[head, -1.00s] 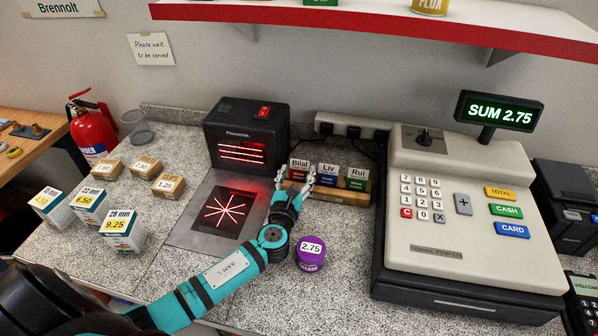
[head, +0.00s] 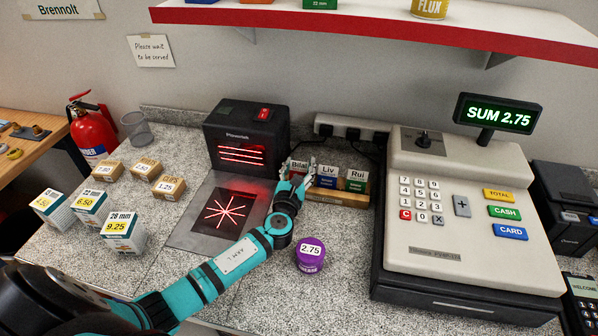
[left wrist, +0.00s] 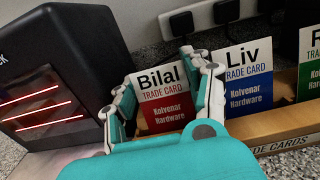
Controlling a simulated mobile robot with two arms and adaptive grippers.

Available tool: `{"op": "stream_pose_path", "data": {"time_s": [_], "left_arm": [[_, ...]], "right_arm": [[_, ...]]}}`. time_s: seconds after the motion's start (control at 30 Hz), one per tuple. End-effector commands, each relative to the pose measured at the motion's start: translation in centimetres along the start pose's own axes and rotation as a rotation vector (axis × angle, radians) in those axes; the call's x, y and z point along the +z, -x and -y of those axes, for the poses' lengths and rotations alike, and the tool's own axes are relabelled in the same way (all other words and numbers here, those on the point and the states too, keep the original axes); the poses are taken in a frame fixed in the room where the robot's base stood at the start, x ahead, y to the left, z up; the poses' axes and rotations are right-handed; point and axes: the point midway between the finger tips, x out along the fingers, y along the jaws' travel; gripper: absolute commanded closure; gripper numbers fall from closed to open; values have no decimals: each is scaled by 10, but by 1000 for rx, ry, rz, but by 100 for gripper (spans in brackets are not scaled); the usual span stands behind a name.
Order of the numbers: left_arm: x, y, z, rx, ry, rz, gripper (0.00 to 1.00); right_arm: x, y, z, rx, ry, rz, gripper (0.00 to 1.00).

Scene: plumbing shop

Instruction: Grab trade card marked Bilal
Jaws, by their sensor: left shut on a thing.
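The Bilal trade card (left wrist: 161,95), white above and red below, stands in the left part of the wooden card holder (head: 340,198). Its white top also shows in the head view (head: 299,166). My left gripper (head: 296,172) is around it, and in the left wrist view the fingers (left wrist: 164,88) are shut on the card's two side edges. The blue Liv card (left wrist: 249,75) stands just right of the fingers, and the green Rui card (head: 356,181) stands at the right end. The card's lower edge is hidden by my gripper. My right gripper is in neither view.
The black scanner (head: 247,135) with red lines stands close on the left. A purple tin (head: 310,254) marked 2.75 stands in front of the holder. The cash register (head: 460,220) is close on the right. Several small boxes (head: 122,232) stand at the left.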

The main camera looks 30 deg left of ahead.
Motion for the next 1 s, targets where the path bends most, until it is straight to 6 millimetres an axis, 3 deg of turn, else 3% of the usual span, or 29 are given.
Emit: {"op": "stream_pose_path", "data": {"time_s": [0.17, 0.4, 0.8, 1.0], "left_arm": [[8, 0, 0, 0, 0, 2, 60], [40, 2, -1, -1, 0, 2, 60], [40, 100, -20, -2, -1, -3, 60], [46, 137, -28, -1, -1, -1, 60]], "right_arm": [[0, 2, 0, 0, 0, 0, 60], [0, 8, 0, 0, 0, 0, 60], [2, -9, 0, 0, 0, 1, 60], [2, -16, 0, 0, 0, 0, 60]]}}
